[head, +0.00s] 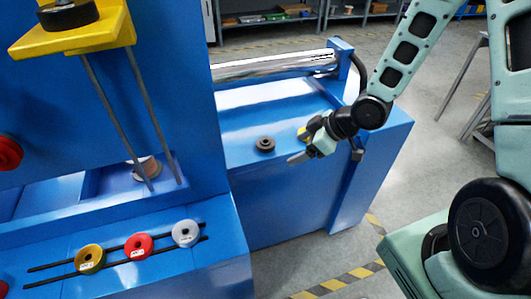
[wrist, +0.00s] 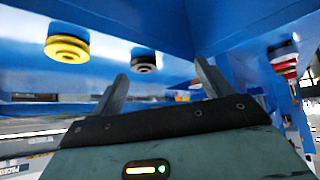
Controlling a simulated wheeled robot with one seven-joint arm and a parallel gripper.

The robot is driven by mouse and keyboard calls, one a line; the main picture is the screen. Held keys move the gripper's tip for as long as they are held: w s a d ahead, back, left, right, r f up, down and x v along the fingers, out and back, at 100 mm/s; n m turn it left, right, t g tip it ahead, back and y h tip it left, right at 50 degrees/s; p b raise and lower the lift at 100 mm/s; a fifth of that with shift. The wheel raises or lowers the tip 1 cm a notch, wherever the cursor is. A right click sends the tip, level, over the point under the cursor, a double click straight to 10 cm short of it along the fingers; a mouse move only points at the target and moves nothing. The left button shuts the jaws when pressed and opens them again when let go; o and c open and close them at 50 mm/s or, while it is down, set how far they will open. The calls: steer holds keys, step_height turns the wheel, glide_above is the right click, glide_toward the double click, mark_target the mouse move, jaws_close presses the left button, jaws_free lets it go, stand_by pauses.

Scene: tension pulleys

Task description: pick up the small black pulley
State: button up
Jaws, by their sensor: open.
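The small black pulley (head: 265,144) lies flat on the blue bench ledge in the head view. My gripper (head: 297,154) is just to its right, apart from it, with nothing between the fingers. A yellow pulley (head: 303,133) shows partly behind my gripper. In the wrist view, which looks upside down, the black pulley (wrist: 143,60) appears beyond and between the open fingers (wrist: 161,70), nearer the left one. The yellow pulley shows to its left (wrist: 67,46).
Yellow, red and silver pulleys (head: 186,233) sit along slots on the lower front ledge at left. A tall blue panel (head: 175,90) rises left of the black pulley. A metal roller (head: 275,65) lies behind it.

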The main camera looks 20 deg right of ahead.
mark_target(272, 144)
steer(key=d+f+m+t+y+b, duration=0.1)
steer(key=d+f+t+y+b, duration=0.25)
steer(key=d+t+y, duration=0.2)
steer(key=x, duration=1.1)
steer(key=shift+f, duration=0.4)
steer(key=shift+p+x, duration=0.35)
steer(key=shift+x, duration=2.5)
steer(key=shift+w+d+r, duration=0.1)
steer(key=shift+d, duration=0.05)
steer(key=c, duration=1.1)
